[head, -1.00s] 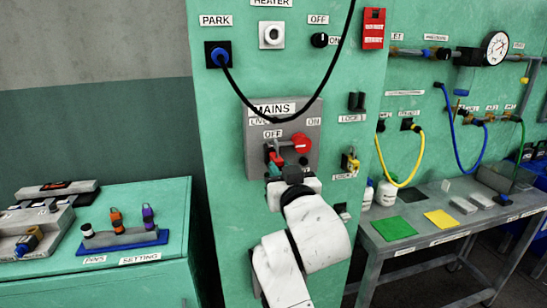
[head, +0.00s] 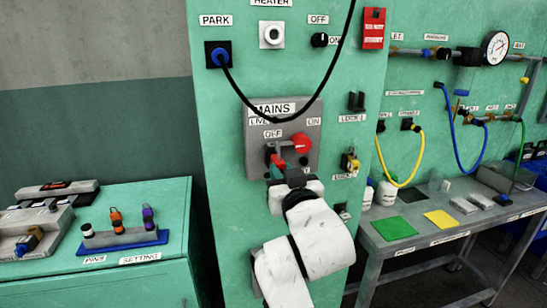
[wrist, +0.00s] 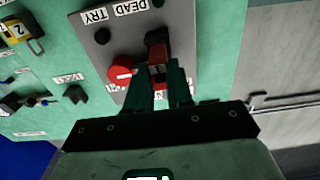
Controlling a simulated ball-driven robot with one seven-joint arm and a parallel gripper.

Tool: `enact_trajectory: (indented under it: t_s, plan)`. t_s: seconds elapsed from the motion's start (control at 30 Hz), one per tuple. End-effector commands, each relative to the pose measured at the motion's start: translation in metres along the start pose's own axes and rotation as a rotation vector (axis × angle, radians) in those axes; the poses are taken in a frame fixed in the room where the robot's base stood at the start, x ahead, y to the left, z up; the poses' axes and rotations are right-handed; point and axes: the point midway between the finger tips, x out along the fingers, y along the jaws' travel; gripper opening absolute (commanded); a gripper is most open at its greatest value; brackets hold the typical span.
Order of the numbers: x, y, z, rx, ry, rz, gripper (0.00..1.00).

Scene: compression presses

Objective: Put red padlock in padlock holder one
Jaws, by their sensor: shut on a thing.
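The red padlock (wrist: 157,58) is between the two fingers of my gripper (wrist: 160,80) in the wrist view. The gripper is shut on it, at the grey MAINS panel. In the head view the red padlock (head: 278,161) shows as a small red shape at the lower left of the panel, just beyond my gripper (head: 285,170). Whether it still touches the panel, I cannot tell. Padlock holder one (head: 356,101), a dark double-peg fitting above the LOCK 1 label, is on the green wall to the upper right and looks empty.
The MAINS panel (head: 312,120) carries a red round knob (head: 302,143). A yellow padlock (head: 350,161) hangs at LOCK 2, below holder one. A black cable (head: 342,50) loops in front of the panel. A grey bench (head: 425,240) stands at the right.

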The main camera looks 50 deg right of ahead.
Motion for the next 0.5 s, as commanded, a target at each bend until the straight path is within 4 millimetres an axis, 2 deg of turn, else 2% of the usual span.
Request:
enact_trajectory:
  t_s: [0.5]
  plan:
    - [-0.029, 0.0, 0.0, 0.001, 0.002, -0.001, 0.0]
